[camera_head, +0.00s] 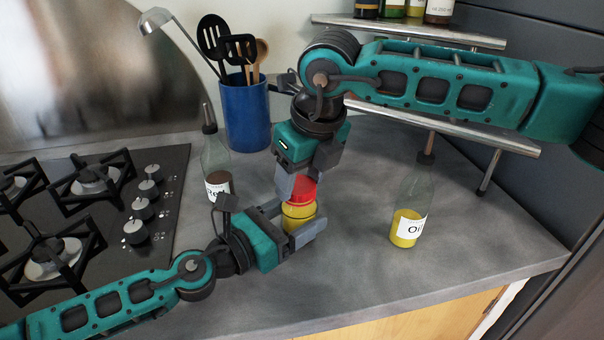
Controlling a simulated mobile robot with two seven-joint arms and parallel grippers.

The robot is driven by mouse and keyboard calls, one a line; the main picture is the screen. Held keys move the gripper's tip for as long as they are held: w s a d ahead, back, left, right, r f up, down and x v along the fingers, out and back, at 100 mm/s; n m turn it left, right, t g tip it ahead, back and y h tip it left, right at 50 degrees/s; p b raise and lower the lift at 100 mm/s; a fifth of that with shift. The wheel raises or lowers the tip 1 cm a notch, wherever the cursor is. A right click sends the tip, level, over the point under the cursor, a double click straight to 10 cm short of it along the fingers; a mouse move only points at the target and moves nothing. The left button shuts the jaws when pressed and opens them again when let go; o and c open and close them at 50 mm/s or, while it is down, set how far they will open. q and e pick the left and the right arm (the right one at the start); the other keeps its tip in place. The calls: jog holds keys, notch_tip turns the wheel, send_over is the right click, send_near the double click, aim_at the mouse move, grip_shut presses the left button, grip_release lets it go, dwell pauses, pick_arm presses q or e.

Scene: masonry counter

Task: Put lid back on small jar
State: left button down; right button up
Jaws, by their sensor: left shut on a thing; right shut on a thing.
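A small jar with yellow contents (299,214) stands upright between the fingers of my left gripper (294,222), which is shut on it low over the counter. A red lid (303,188) sits right above the jar, at its mouth. My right gripper (299,180) comes down from above and is shut on the lid. The lid and the jar look to be touching or nearly so; I cannot tell whether the lid is seated. The jar's sides are partly hidden by my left fingers.
An oil bottle (412,207) stands to the right, and another labelled bottle (216,160) stands to the left. A blue utensil holder (246,112) is behind. A gas hob (85,200) fills the left. A metal shelf (450,128) is at the back right. The front right counter (440,270) is clear.

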jog(key=m, duration=0.2)
jog(key=m+h, duration=0.1)
jog(key=m, duration=0.4)
jog(key=shift+a+t+h, duration=0.25)
jog(key=shift+t+h, duration=0.15)
jog(key=m+h, duration=0.1)
jog(key=m, duration=0.2)
jog(key=shift+a+m, duration=0.1)
jog(key=shift+m, duration=0.3)
jog(key=m+h, duration=0.1)
jog(key=m, duration=0.3)
jog(key=shift+a+g, duration=0.1)
jog(key=shift+g, duration=0.2)
jog(key=m+g+h, duration=0.1)
jog(key=m, duration=0.5)
jog(key=shift+w+m, duration=0.15)
jog(key=shift+m, duration=0.15)
jog(key=m, duration=0.2)
jog(key=m+g, duration=0.1)
jog(key=m, duration=0.1)
jog(key=shift+w+g, duration=0.1)
jog(key=shift+g, duration=0.2)
jog(key=m, duration=0.3)
jog(key=shift+g, duration=0.4)
jog(key=o, duration=1)
